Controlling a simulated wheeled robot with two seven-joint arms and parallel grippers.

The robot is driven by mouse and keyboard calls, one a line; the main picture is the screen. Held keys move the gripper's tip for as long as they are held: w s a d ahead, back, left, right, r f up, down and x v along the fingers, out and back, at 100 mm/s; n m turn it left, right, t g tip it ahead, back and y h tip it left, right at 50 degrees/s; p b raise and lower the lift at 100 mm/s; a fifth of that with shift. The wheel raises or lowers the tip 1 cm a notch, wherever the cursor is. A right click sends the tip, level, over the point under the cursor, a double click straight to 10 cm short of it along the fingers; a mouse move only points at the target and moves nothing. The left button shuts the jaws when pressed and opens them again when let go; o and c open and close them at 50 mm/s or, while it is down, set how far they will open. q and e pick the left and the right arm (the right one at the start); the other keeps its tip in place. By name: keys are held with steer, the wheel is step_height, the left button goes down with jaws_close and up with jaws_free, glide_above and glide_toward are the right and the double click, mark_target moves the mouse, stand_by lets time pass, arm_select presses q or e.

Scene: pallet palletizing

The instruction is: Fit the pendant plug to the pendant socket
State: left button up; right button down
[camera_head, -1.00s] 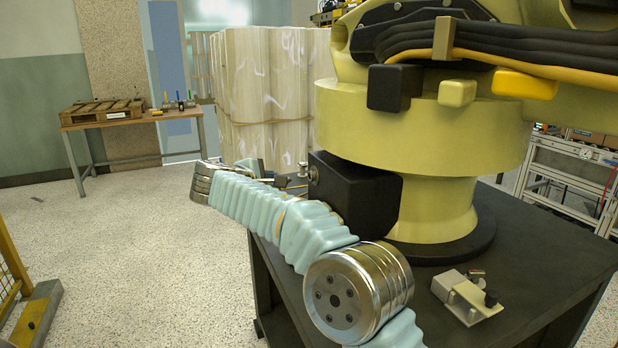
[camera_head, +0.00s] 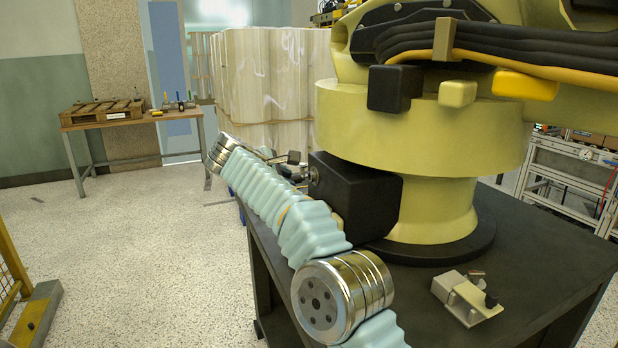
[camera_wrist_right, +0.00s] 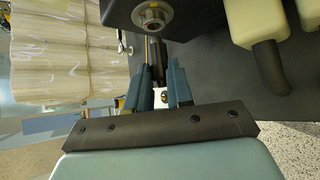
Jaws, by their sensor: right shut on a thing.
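The pendant socket is a round silver metal ring (camera_wrist_right: 152,16) on a black box, at the top of the right wrist view. In the head view the socket (camera_head: 313,175) shows on the left face of the box. My right gripper (camera_wrist_right: 161,80) has blue fingers shut on the dark pendant plug (camera_wrist_right: 160,56). The plug points toward the socket and lies slightly right of the ring's middle in the wrist view. I cannot tell how large the gap is. In the head view my right arm partly hides the gripper. My left gripper is not in view.
The black box (camera_head: 360,200) stands against the yellow robot base (camera_head: 430,205) on a dark table (camera_head: 530,235). A small beige fixture (camera_head: 467,297) lies on the table. Wrapped pallet goods (camera_head: 270,75) stand behind. Open floor (camera_head: 120,250) lies to the left.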

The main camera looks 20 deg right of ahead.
steer(key=shift+d, duration=1.3)
stand_by(1.1)
